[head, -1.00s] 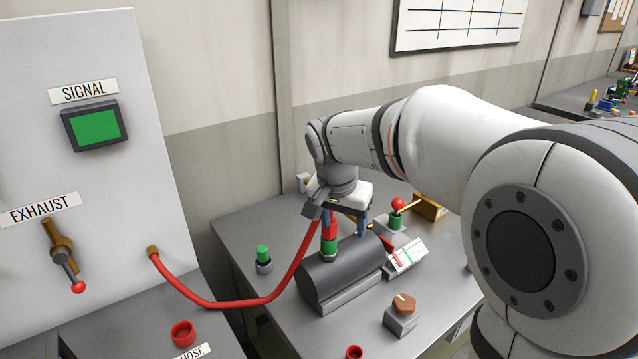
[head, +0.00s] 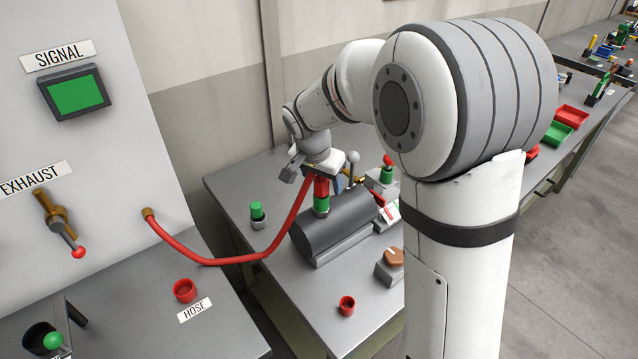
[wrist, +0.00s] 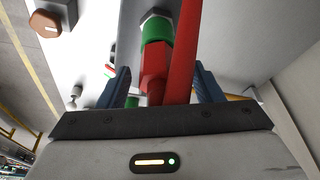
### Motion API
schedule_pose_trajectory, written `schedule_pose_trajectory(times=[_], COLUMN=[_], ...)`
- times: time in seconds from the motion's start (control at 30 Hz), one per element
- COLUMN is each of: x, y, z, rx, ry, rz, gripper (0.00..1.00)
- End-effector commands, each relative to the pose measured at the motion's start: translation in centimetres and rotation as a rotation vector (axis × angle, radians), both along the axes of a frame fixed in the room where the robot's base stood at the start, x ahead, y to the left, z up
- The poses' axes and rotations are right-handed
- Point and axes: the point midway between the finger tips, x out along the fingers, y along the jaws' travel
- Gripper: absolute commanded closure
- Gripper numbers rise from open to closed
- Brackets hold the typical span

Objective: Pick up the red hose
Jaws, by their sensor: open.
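The red hose (head: 236,259) runs in a sagging curve from a brass port on the left panel to a red end fitting (head: 321,187). That fitting stands upright over a green collar (head: 321,206) on top of a dark grey cylinder (head: 333,224). My gripper (head: 325,180) is at the red fitting, pointing down. In the wrist view my gripper (wrist: 161,84) is open, with blue fingers on either side of the red end fitting (wrist: 155,68) and the hose (wrist: 182,50). Gaps show between fingers and fitting. The head view partly hides the fingers.
A red cup (head: 185,290) stands by the HOSE label (head: 194,310), and another red cup (head: 347,305) sits at the table's front. A green-capped post (head: 257,213) is left of the cylinder. A grey-knobbed lever (head: 352,165) and a red-topped green valve (head: 387,174) stand close behind.

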Motion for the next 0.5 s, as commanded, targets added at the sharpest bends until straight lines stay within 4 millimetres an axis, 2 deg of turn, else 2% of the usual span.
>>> schedule_pose_trajectory(times=[0.17, 0.5], x=[0.0, -0.02], y=[0.01, 0.06], z=[0.0, 0.03], rx=[0.0, 0.0], ry=[0.0, 0.0], rz=[0.001, 0.002], gripper=[0.42, 0.7])
